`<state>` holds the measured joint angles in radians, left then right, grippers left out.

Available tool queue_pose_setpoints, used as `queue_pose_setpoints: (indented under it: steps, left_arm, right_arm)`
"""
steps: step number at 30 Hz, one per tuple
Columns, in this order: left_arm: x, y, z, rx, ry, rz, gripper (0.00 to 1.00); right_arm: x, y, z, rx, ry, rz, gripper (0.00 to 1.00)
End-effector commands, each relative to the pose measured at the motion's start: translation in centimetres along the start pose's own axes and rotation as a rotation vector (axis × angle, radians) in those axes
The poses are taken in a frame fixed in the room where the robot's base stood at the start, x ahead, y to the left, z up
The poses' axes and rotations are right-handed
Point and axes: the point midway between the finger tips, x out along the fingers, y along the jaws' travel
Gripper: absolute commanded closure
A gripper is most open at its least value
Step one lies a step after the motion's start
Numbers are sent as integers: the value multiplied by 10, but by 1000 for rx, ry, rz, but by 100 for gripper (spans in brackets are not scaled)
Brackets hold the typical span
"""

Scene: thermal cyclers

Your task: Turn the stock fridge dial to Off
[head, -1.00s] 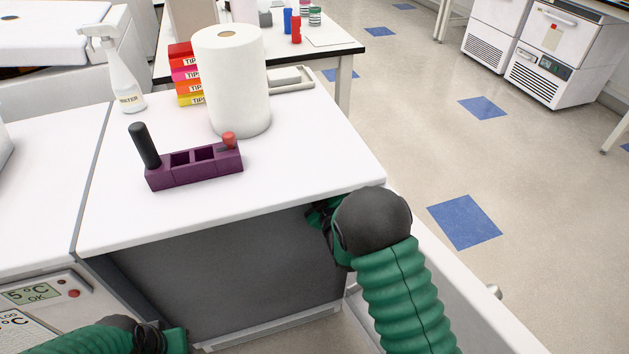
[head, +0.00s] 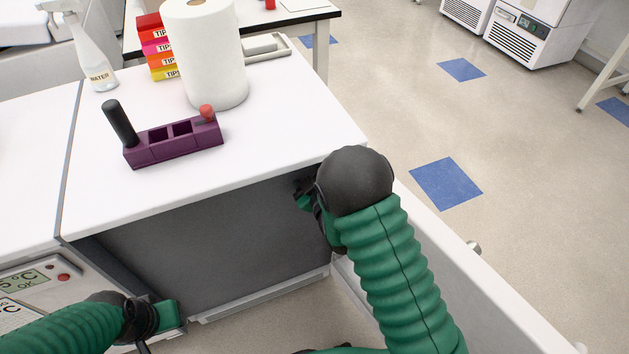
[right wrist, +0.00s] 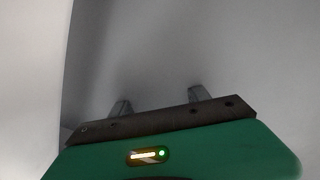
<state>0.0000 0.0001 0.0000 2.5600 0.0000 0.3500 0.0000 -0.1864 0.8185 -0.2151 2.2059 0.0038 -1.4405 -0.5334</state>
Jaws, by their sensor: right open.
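A pale control panel (head: 45,293) at the lower left edge of the head view has a green display (head: 22,282) reading 5 °C OK and a small red button or light (head: 64,277). I cannot make out a dial, or which unit is the stock fridge. My left gripper (head: 160,322) is just right of this panel; its fingers are too unclear to judge. My right gripper (head: 303,193) is at the right end of the bench's dark front, partly hidden by its wrist. In the right wrist view its two fingers (right wrist: 158,101) stand apart, empty, before a plain grey surface.
On the white bench top (head: 270,130) stand a purple rack (head: 175,148) with a black marker, a paper roll (head: 207,60), a spray bottle (head: 88,50) and stacked tip boxes (head: 158,45). White fridge-like units (head: 535,30) stand far right.

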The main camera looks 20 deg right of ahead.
Motion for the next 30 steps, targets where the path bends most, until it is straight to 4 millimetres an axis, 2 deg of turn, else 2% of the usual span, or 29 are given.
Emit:
queue_pose_setpoints:
  steps: [1, 6, 10, 12, 18, 30]
  left_arm:
    - [-6, 0, -1, 0, 0, 0, 64]
    - [-12, 0, -3, 0, 0, 0, 64]
    - [-14, 0, -3, 0, 0, 0, 64]
    - [-26, 0, -6, 0, 0, 0, 64]
    - [-29, 0, -7, 0, 0, 0, 64]
    - [-28, 0, -7, 0, 0, 0, 64]
  right_arm:
    - [-15, 1, -2, 0, -5, -3, 46]
    - [-66, 0, 0, 0, -5, -4, 46]
    - [-97, -1, 0, 0, -5, -4, 46]
    - [-109, 1, -2, 0, -6, -5, 46]
    - [-122, -1, 0, 0, 0, -2, 46]
    - [-121, -1, 0, 2, -3, -2, 46]
